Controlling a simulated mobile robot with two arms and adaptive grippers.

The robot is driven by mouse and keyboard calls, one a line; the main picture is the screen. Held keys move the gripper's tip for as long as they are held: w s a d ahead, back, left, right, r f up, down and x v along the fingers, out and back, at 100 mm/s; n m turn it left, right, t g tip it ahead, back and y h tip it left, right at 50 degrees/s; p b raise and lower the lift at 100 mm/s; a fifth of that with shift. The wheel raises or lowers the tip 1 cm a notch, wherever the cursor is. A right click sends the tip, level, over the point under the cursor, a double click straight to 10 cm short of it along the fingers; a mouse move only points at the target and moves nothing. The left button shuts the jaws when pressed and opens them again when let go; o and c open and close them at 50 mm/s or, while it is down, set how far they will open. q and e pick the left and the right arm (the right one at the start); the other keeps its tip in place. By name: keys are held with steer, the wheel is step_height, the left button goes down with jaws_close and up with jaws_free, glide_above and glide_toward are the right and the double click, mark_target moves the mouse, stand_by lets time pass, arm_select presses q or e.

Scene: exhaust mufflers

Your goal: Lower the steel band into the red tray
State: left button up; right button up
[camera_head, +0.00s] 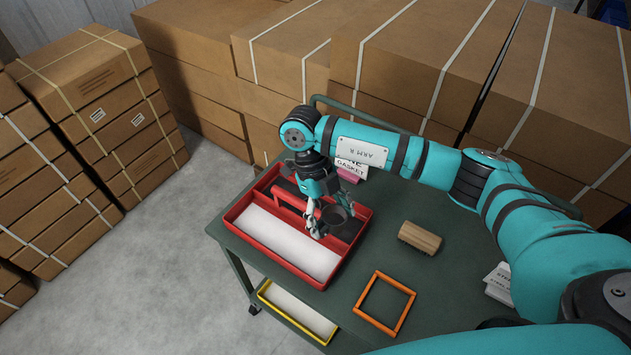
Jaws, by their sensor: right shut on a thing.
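The red tray (334,281) lies on the left part of the dark green cart top. It has a long white-floored compartment in front and a darker compartment behind. My right gripper (318,228) points down over the tray and is shut on the steel band (336,214), a dark round ring. The band appears over the tray's right half; I cannot tell whether it touches the tray. The fingers and wrist hide part of the band and tray. My left gripper is not in view.
A ribbed wooden block (420,238) and an orange frame (385,304) lie right of the tray. A gasket label (351,168) stands behind it. A yellow-rimmed tray (297,313) sits lower at the cart's front. Stacked cartons (300,60) crowd the back.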

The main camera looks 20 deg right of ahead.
step_height(320, 180, up, 8)
steer(key=w+a+m+t+y+p, duration=0.1)
steer(key=a+m+y+p, duration=0.3)
steer(key=m, duration=1.1)
step_height(320, 180, down, 10)
steer(key=d+y+b, duration=0.1)
steer(key=b, duration=0.6)
steer(key=shift+w+d, duration=0.15)
steer(key=shift+w, duration=0.05)
steer(key=shift+f, duration=0.1)
steer(key=shift+f+b, duration=3.75)
steer(key=shift+f, duration=1.6)
steer(key=shift+f+b, duration=0.85)
steer(key=shift+f, duration=0.5)
